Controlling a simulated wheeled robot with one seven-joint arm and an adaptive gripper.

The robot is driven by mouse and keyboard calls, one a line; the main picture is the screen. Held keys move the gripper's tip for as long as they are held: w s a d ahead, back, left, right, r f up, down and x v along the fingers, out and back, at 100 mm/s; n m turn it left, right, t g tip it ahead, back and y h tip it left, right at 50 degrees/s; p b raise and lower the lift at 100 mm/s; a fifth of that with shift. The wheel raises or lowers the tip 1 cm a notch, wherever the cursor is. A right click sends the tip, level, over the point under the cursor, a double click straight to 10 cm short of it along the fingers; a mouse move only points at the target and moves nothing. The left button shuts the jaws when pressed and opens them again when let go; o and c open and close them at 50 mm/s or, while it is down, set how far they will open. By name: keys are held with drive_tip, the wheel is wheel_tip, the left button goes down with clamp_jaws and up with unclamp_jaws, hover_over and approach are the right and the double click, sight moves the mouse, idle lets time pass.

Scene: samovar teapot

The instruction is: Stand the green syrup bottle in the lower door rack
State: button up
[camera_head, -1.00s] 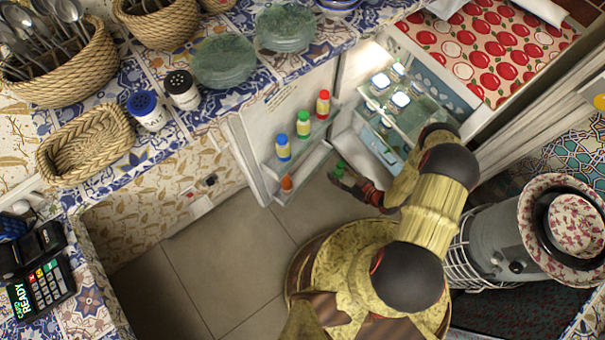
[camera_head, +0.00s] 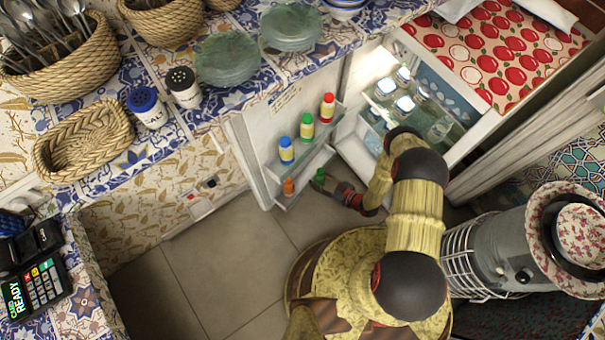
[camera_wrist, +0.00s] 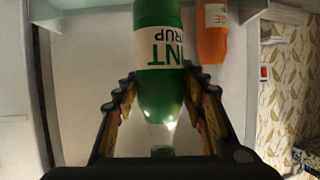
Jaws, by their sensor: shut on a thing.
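My gripper (camera_head: 321,183) is shut on the green syrup bottle (camera_wrist: 158,92), which sits between both fingers in the wrist view with its white label showing. In the head view only a small green part of the bottle (camera_head: 320,174) shows at the fingertips. It is close to the right part of the lower door rack (camera_head: 301,186). I cannot tell whether the bottle touches the rack. An orange bottle (camera_head: 288,187) stands at the rack's left end; it also shows in the wrist view (camera_wrist: 212,38), right of the green bottle.
The fridge is open, with jars (camera_head: 404,104) on a glass shelf. Floor left of my arm is clear.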

drive_tip(key=w+a+b, duration=0.2)
drive_tip(key=w+a, duration=0.4)
drive_tip(key=a, duration=0.1)
drive_tip(key=shift+w+a+f+b, duration=0.15)
drive_tip(key=shift+f+b, duration=0.95)
drive_tip(key=shift+f, duration=0.7)
drive_tip(key=shift+w+a+f+b, duration=0.15)
drive_tip(key=shift+f+b, duration=0.9)
drive_tip(key=shift+f, duration=0.7)
drive_tip(key=shift+r, duration=0.1)
drive_tip(key=o, duration=1.6)
drive_tip(key=shift+c, duration=0.2)
